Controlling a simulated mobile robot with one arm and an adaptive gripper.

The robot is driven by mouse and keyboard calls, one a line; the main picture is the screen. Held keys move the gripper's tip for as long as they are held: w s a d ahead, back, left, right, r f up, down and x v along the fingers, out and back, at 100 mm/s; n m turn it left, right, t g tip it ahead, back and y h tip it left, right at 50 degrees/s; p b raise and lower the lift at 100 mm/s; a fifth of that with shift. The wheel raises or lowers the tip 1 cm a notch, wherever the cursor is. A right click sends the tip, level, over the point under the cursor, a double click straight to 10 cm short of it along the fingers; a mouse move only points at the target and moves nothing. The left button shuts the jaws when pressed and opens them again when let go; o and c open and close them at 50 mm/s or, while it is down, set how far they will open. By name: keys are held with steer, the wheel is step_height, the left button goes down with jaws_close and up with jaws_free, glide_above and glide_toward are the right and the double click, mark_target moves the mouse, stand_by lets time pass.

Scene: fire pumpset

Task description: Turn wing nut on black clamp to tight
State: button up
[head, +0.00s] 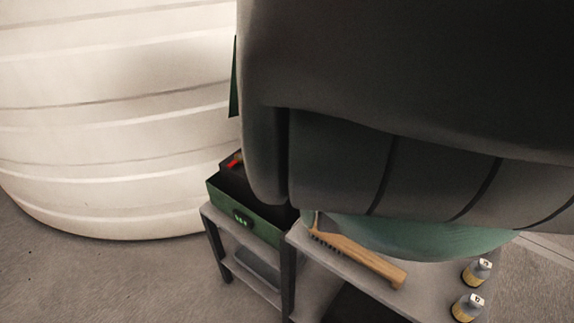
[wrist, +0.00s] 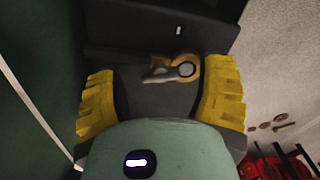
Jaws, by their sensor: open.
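In the wrist view, my gripper (wrist: 160,90) is open, with its two yellow ridged fingers spread wide and nothing held. Between and beyond the fingers sits a brass-yellow curved part with a round silver face (wrist: 186,69). A small grey wing-like piece (wrist: 158,75) lies just left of it; it may be the wing nut, but the picture is too coarse to be sure. Both lie against a dark grey-black body (wrist: 150,98), possibly the black clamp. Neither finger appears to touch them. In the head view, my dark arm hides the clamp and the fingers.
In the head view, a grey bench (head: 313,262) holds a brush with a wooden handle (head: 358,259) and two small bottles (head: 477,271). A green toolbox (head: 262,226) stands left, before a large white ribbed tank (head: 105,120). The wrist view shows a red object (wrist: 270,168) at lower right.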

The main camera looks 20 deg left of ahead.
jaws_close()
stand_by(0.4)
steer(key=shift+m, duration=0.4)
steer(key=m, duration=0.4)
steer(key=shift+m+p, duration=0.3)
steer(key=m, duration=0.4)
steer(key=shift+m, duration=0.3)
steer(key=m+b, duration=0.1)
steer(key=m, duration=0.4)
steer(key=shift+f, duration=0.15)
steer(key=shift+m+b, duration=0.45)
steer(key=shift+m, duration=1.95)
